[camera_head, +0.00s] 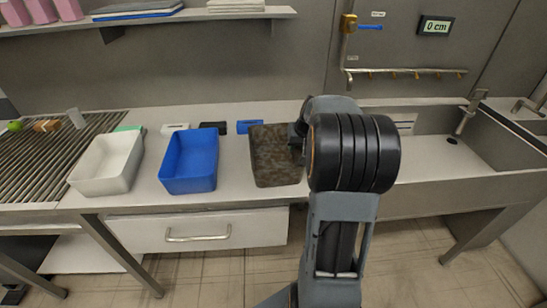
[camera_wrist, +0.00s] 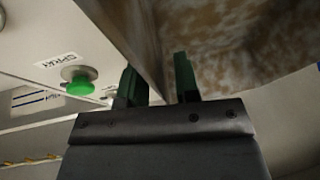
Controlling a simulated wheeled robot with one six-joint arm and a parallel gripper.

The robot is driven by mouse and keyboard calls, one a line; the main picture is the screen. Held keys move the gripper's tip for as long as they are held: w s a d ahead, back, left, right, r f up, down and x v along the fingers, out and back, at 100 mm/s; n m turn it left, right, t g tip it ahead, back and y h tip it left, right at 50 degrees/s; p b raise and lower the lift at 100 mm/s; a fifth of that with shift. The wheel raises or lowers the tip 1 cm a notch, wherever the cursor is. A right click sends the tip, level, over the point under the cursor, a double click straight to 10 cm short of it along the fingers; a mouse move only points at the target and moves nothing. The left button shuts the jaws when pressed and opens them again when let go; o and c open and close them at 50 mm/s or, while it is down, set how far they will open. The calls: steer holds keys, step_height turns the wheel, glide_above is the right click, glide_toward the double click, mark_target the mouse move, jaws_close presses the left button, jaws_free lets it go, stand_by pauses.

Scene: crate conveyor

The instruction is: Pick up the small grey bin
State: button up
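A mottled grey-brown bin (camera_head: 272,170) sits on the counter in the head view, right of the blue bin. Its stained surface (camera_wrist: 235,45) fills the upper right of the wrist view. My gripper (camera_wrist: 158,82) has its two green fingers apart, one on each side of the bin's wall, with some gap showing between them. In the head view my dark wrist hides the fingers and part of the bin's right side. A pale, clean bin (camera_head: 105,165) stands further left on the counter.
A blue bin (camera_head: 189,162) stands between the pale and mottled bins. A roller conveyor (camera_head: 45,160) is at far left and a sink (camera_head: 455,160) at right. A shelf (camera_head: 140,22) overhangs the back. A green button (camera_wrist: 79,82) shows in the wrist view.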

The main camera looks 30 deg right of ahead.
jaws_close()
steer(key=shift+r, duration=0.15)
